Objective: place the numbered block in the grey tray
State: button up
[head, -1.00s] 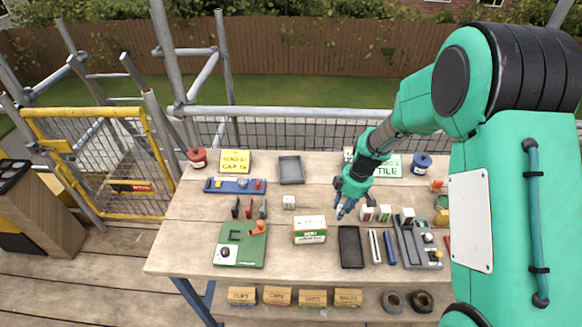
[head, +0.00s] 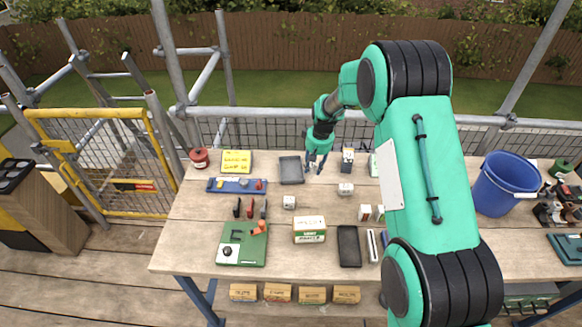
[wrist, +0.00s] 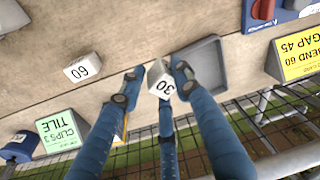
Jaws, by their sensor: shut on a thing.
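My gripper (head: 315,165) is near the back of the bench, just right of the grey tray (head: 291,171). In the wrist view my gripper (wrist: 158,76) is shut on a white block marked 30 (wrist: 161,84), held between its blue fingers. The grey tray shows in the wrist view (wrist: 214,68), beside the held block and partly hidden by a finger. No block shows inside the visible part of the tray. A second white block, marked 60 (wrist: 83,67), rests on the bench; it is also in the head view (head: 346,189).
A yellow card (head: 236,162) and a blue rack (head: 222,186) lie left of the tray. A plain-looking white block (head: 289,202) sits in front of it. A separate dark tray (head: 349,247) lies near the front edge. A blue bucket (head: 505,183) stands at right.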

jog(key=w+a+m+p, duration=0.2)
jog(key=w+a+m, duration=0.4)
jog(key=w+a, duration=0.3)
jog(key=shift+w+m+h, duration=0.3)
jog(key=shift+w, duration=0.1)
send_over(292, 171)
jog(key=shift+s+f, duration=0.15)
jog(key=shift+f, duration=1.4)
jog(key=shift+s+f, duration=0.1)
jog(key=shift+f, duration=1.4)
jog(key=shift+f, duration=1.9)
jog(key=o, duration=1.1)
jog(key=shift+f, duration=0.1)
